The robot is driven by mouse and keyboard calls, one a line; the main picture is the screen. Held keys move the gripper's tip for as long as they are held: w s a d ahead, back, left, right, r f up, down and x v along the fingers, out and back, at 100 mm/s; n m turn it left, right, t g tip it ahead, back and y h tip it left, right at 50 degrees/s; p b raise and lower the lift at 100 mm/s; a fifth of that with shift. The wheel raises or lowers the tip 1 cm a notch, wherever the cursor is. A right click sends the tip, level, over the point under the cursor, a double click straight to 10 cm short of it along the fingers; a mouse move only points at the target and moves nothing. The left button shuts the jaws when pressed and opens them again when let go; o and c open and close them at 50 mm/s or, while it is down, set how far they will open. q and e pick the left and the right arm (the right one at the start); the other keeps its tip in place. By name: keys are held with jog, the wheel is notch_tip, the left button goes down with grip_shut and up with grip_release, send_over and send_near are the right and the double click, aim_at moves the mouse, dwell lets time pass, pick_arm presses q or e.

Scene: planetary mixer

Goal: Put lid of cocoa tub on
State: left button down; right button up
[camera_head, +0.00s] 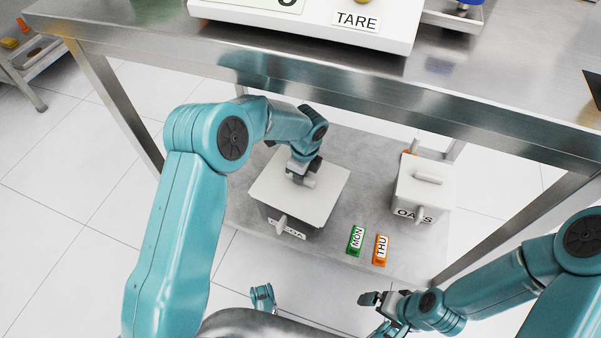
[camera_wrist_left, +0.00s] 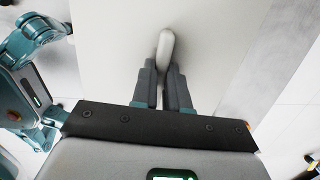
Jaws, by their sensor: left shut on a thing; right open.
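The cocoa tub (camera_head: 290,228) stands on the lower shelf under the metal table, its label partly hidden. Its pale square lid (camera_head: 325,188) lies over the tub's top; I cannot tell whether it is fully seated. My left gripper (camera_head: 303,178) is shut on the lid's handle from above. In the left wrist view, the fingers of the left gripper (camera_wrist_left: 163,85) close around the handle (camera_wrist_left: 166,45), with the lid (camera_wrist_left: 110,45) below. My right gripper (camera_head: 371,300) is open and empty, off the front of the shelf, at the lower right.
An oats tub (camera_head: 412,195) with its lid on stands at the right of the shelf (camera_head: 350,205). A green MON block (camera_head: 356,241) and an orange THU block (camera_head: 380,250) lie near the shelf's front edge. The metal table (camera_head: 330,75) overhangs behind, with a scale (camera_head: 310,22) on it.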

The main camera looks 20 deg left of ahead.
pick_arm(q)
jog(key=shift+f+b, duration=0.45)
jog(key=shift+f, duration=0.4)
jog(key=c, duration=1.1)
grip_release()
jog(key=shift+o, duration=0.2)
jog(key=r+p, duration=0.1)
jog(key=r, duration=0.1)
jog(key=r+p, duration=0.1)
jog(key=r, duration=0.2)
jog(key=r+p, duration=0.1)
jog(key=r, duration=0.1)
jog(key=shift+d+r, duration=0.3)
jog(key=shift+d, duration=0.05)
jog(key=shift+s+f, duration=0.1)
jog(key=shift+s, duration=0.05)
